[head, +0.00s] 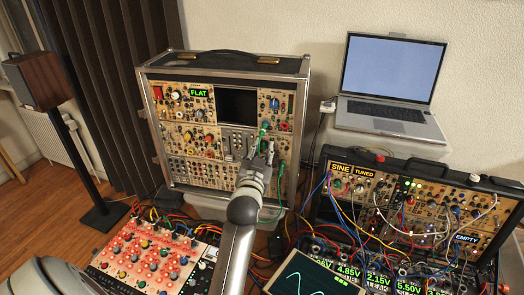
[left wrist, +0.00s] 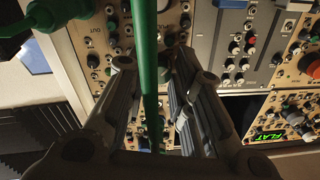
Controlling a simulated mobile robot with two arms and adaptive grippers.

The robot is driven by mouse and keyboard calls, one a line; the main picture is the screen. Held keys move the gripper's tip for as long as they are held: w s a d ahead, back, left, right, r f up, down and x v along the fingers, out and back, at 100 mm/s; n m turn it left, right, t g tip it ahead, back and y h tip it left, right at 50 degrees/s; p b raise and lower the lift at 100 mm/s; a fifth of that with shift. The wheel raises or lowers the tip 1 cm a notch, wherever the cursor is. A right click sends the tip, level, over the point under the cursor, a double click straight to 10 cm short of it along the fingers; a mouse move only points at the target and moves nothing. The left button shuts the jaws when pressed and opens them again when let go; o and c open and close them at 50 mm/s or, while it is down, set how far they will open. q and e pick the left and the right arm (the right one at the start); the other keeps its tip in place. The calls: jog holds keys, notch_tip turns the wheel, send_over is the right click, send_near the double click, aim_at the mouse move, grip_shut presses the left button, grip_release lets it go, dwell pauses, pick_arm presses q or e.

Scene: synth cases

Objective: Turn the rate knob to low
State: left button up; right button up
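No label that reads "rate" is legible, so I cannot tell which knob is the rate knob. My left gripper (head: 262,154) is in front of the lower right part of the tall synth case (head: 225,65), whose panels carry many small knobs and jacks. In the left wrist view, which is turned over, the two fingers (left wrist: 163,72) are apart, with knobs and jacks visible beyond them. A green cable (left wrist: 149,100) runs through the gap across that view. I cannot tell whether it touches a finger. My right gripper is not in view.
A "FLAT" display (head: 198,92) is on the tall case. A second case (head: 478,180) with "SINE", "TUNED" and "EMPTY" displays and many cables stands at right. A laptop (head: 394,75) is behind it. A red-lit knob panel (head: 128,268) and an oscilloscope (head: 308,280) are in front.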

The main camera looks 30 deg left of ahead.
aim_at(265, 114)
pick_arm(q)
jog(key=shift+o, duration=1.3)
jog(key=shift+r, duration=0.2)
notch_tip(265, 114, up, 10)
jog(key=shift+f, duration=0.1)
jog(key=shift+f, duration=0.15)
